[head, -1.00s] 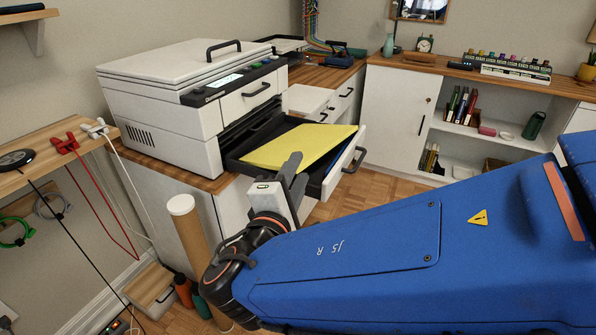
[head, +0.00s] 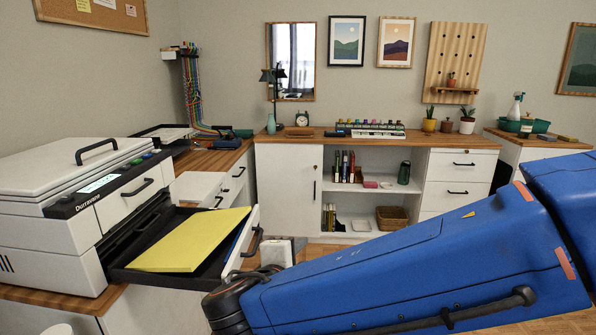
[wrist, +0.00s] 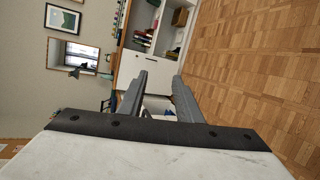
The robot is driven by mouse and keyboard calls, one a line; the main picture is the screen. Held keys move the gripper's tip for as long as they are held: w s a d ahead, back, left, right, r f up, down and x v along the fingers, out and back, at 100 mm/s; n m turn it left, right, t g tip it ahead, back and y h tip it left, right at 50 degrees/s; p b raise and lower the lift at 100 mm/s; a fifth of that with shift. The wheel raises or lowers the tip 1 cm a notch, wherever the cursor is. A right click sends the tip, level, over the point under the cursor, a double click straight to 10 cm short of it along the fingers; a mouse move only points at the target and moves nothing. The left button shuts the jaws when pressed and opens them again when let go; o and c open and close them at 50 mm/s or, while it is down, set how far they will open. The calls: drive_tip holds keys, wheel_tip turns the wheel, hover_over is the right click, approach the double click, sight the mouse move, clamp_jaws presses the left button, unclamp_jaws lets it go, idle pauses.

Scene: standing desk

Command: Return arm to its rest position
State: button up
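My blue arm (head: 400,262) reaches in from the right in the head view, low in front of the printer. The white body of my gripper (head: 277,252) shows just right of the open paper tray, with its fingers mostly hidden. In the wrist view my gripper (wrist: 160,82) has two grey fingers held apart, with no object held between them. A stack of yellow paper (head: 190,242) lies in the pulled-out black tray (head: 118,266) of the printer (head: 35,200).
The tray's white front (head: 236,258) juts out close to my gripper. A white cabinet (head: 288,190) with open shelves stands along the back wall, carrying plants and small items. Wooden floor (wrist: 250,70) is clear in the wrist view.

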drive_tip(key=s+d+f+m+g, duration=0.2)
drive_tip(key=d+m+g, duration=0.1)
drive_tip(key=d, duration=0.6)
drive_tip(key=s+d+f+m+g, duration=0.2)
drive_tip(key=s+d+m+g, duration=0.1)
drive_tip(key=d, duration=0.5)
drive_tip(key=s+d+f+m+g, duration=0.2)
drive_tip(key=d+f+m+g, duration=0.1)
drive_tip(key=d, duration=0.6)
drive_tip(key=s+d+f+m+y, duration=0.1)
drive_tip(key=s+d+m+y, duration=0.1)
drive_tip(key=s+m+y, duration=0.2)
drive_tip(key=shift+s+d+m, duration=0.4)
drive_tip(key=shift+s+m, duration=1.4)
drive_tip(key=shift+s, duration=0.65)
drive_tip(key=shift+f, duration=0.1)
drive_tip(key=shift+c, duration=0.4)
